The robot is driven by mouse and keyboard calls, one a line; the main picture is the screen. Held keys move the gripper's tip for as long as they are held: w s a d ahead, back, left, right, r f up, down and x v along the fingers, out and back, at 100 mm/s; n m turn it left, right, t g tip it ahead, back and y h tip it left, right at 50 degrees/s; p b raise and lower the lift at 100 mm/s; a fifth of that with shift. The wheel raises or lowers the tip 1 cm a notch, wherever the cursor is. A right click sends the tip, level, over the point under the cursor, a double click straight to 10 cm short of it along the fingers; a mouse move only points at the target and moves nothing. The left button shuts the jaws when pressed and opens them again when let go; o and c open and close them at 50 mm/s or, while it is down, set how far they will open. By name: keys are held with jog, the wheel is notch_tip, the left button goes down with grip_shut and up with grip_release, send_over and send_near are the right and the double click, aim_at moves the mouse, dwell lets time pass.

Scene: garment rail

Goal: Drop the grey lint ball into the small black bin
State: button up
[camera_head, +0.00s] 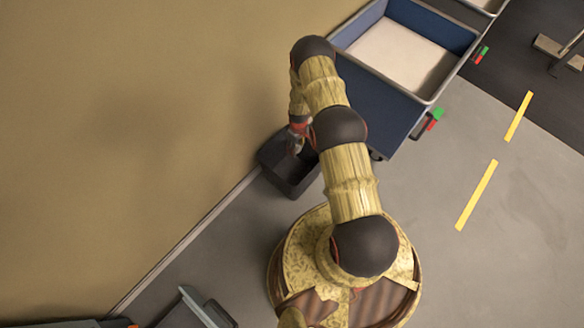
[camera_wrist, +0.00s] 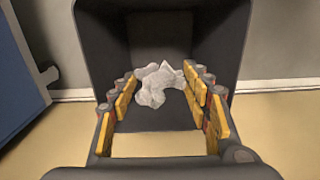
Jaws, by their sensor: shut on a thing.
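The small black bin (camera_head: 287,184) stands on the floor against the tan wall, below my gripper (camera_head: 297,138) in the head view. In the wrist view the dark bin (camera_wrist: 105,40) fills the space behind the fingers. The crumpled grey lint ball (camera_wrist: 153,86) sits between the yellow-padded fingers of my gripper (camera_wrist: 161,88), which is shut on it. The ball overlaps the bin's dark inside in that view. I cannot tell its exact height above the bin floor. The ball is not discernible in the head view.
A blue cart (camera_head: 375,100) with a pale bottom stands close to the bin, toward the upper right; its blue side shows at left in the wrist view (camera_wrist: 15,75). The tan wall (camera_head: 130,120) borders the bin. Grey floor with yellow marks (camera_head: 477,195) is clear at right.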

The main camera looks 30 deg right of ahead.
jog(key=o, duration=1)
notch_tip(320, 180, up, 12)
dwell(0.5)
jog(key=shift+w+d, duration=0.1)
